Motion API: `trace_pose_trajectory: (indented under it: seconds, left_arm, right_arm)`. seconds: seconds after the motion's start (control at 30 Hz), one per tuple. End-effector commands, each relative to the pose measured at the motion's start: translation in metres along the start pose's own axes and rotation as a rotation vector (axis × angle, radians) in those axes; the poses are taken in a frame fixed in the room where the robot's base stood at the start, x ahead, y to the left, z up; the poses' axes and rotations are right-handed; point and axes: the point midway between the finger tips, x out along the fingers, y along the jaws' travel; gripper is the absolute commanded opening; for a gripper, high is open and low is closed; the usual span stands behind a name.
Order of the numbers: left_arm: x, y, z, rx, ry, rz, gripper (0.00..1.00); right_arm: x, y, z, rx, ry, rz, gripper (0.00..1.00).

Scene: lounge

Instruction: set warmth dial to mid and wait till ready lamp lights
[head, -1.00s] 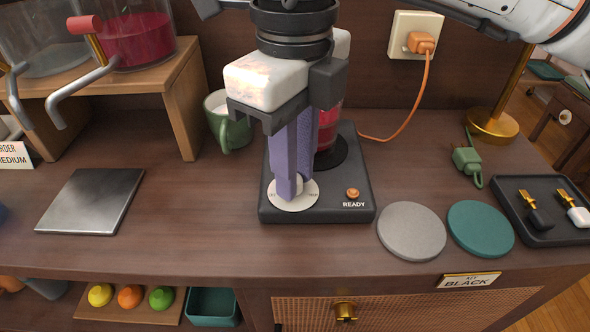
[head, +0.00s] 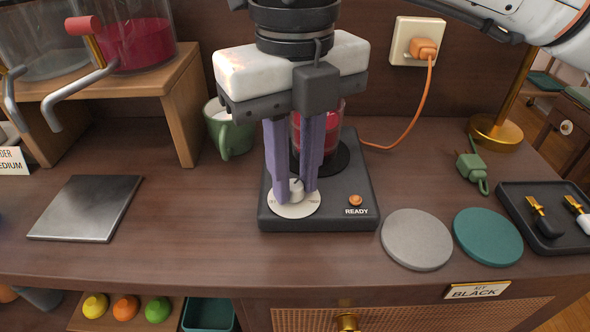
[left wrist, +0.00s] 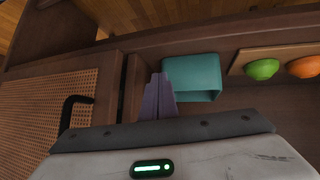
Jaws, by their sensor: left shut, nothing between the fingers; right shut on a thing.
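The black warmer base (head: 345,218) stands on the counter, with a white warmth dial (head: 296,209) at its front left. My right gripper (head: 297,192) points down and is shut on the dial's small knob, one purple finger on each side. The dial marks are too small and partly covered to read. The ready lamp (head: 355,200) is an orange button above the word READY; I cannot tell if it is lit. A glass with red liquid (head: 331,130) stands on the plate, partly hidden behind the gripper. My left gripper (left wrist: 158,97) is shut and empty near the lower shelf.
An orange plug (head: 425,47) sits in the wall socket, its cord running to the warmer. A green mug (head: 229,130) stands left of the warmer. Grey (head: 416,239) and teal (head: 488,237) coasters lie right. A teal bin (left wrist: 193,77) is close to my left gripper.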

Motion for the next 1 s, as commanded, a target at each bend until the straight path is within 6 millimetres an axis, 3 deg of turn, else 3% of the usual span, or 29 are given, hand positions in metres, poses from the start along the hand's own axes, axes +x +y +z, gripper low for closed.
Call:
trace_pose_trajectory:
  seconds: [0.27,0.3,0.4,0.77,1.0]
  left_arm:
    - [-0.001,0.000,0.000,0.000,0.000,0.000,0.00]
    - [-0.001,0.000,0.000,0.000,0.000,0.000,0.00]
    - [-0.001,0.000,0.000,0.001,-0.001,0.000,0.00]
    - [-0.002,0.000,-0.001,0.001,-0.001,0.000,0.00]
    - [-0.007,0.001,-0.003,0.010,-0.014,-0.003,0.00]
  right_arm:
    - [-0.002,0.000,0.001,0.002,-0.006,0.001,0.00]
    - [-0.002,0.000,0.001,0.002,-0.005,0.001,0.26]
    - [-0.002,0.000,0.001,0.001,-0.004,0.001,0.38]
    - [-0.008,0.000,0.001,0.000,-0.003,0.000,0.38]
    - [-0.052,0.000,0.001,0.000,-0.006,0.000,0.38]
